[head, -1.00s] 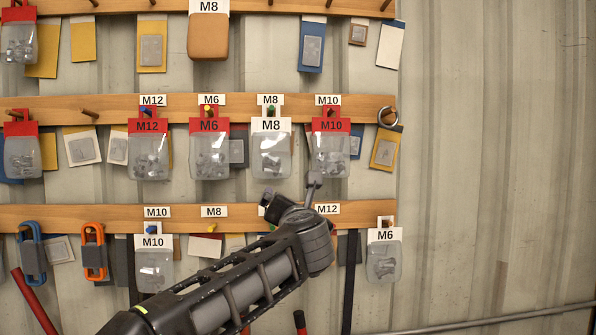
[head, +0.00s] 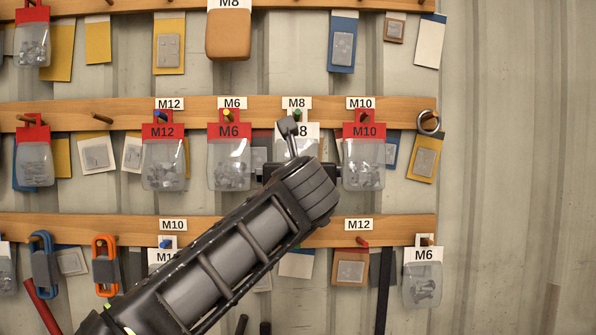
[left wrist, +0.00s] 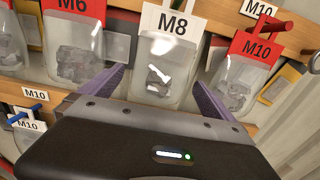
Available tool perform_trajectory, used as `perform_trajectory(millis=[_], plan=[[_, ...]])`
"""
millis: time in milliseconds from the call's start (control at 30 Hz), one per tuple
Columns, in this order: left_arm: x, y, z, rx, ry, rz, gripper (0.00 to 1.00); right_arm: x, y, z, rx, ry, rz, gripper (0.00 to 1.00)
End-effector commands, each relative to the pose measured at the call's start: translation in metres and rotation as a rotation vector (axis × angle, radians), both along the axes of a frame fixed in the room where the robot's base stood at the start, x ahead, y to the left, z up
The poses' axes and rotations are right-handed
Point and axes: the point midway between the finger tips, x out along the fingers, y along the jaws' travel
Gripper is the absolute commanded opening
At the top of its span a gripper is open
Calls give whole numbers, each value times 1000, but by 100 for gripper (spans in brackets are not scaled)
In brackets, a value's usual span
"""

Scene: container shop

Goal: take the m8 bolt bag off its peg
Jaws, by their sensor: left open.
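The M8 bolt bag (head: 312,132), clear with a white header, hangs from a green-tipped peg (head: 297,114) on the middle rail, between the red-headed M6 and M10 bags. My left gripper (head: 300,165) is in front of it and hides most of it in the head view. In the left wrist view the M8 bag (left wrist: 163,70) is upright with bolts inside. The two fingers of my left gripper (left wrist: 158,85) are apart, one toward each side of the bag's lower part. I cannot tell whether they touch it. My right gripper is not in view.
The red-headed M6 bag (head: 229,165) and M10 bag (head: 363,165) hang close on either side. A red peg (left wrist: 272,22) sticks out at the M10 bag. An M12 bag (head: 163,165) is further left. The wall right of the rails is bare.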

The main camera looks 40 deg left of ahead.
Motion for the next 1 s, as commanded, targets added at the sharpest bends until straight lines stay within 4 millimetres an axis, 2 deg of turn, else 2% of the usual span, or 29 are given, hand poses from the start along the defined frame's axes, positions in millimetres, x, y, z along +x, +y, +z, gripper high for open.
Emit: perform_trajectory(millis=[300, 467, 833, 1000], plan=[[35, 30, 2, 0, 3, 1, 100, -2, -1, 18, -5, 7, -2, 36], [48, 40, 1, 1, 2, 0, 100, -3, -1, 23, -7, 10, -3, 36], [52, 44, 0, 1, 1, 0, 99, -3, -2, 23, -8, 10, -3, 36], [52, 43, 0, 1, 1, 0, 85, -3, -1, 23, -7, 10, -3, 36]])
